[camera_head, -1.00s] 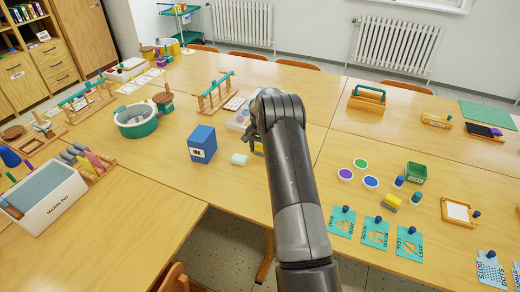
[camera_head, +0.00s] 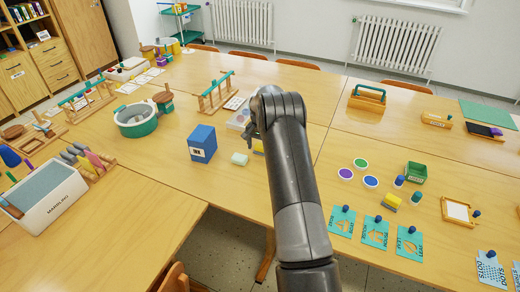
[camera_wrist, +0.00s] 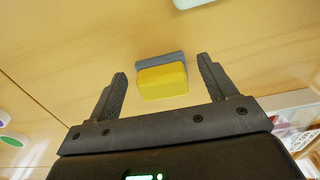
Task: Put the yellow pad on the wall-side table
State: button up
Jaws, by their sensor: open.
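The yellow pad (camera_wrist: 162,82) is a small yellow block with a grey layer along its far side, lying on a wooden table. My gripper (camera_wrist: 162,67) is open. Its two fingers stand on either side of the pad in the wrist view, with a gap at each side. In the head view my arm covers most of this pad, and only a bit of yellow (camera_head: 258,146) shows beside it. The tabletop nearest the radiator wall (camera_head: 310,85) has bare wood.
A pale green block (camera_head: 239,159) and a blue box (camera_head: 202,144) stand left of my arm. A clear container (camera_head: 238,121) is close behind. A grey-and-teal bowl (camera_head: 136,120) and wooden racks stand farther left. Cards (camera_head: 375,233) and pots occupy the right table.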

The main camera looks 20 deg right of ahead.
notch_tip(320, 180, up, 11)
notch_tip(320, 180, up, 13)
jog(key=n+t, duration=0.1)
jog(key=n, duration=0.1)
send_over(260, 147)
jog(key=s+a, duration=0.5)
jog(key=s, duration=0.2)
jog(key=s+a+r+n+t, duration=0.2)
jog(key=s+a+r, duration=0.4)
jog(key=s+r, duration=0.55)
jog(key=s+a+f+n+t, duration=0.1)
jog(key=s+a+n, duration=0.1)
jog(key=s, duration=1.2)
jog(key=s+a+f+n+t, duration=0.1)
jog(key=s+a+n, duration=0.2)
jog(key=s, duration=1.1)
jog(key=shift+s+a+t, duration=0.3)
jog(key=shift+s+a, duration=0.05)
jog(key=shift+a, duration=0.3)
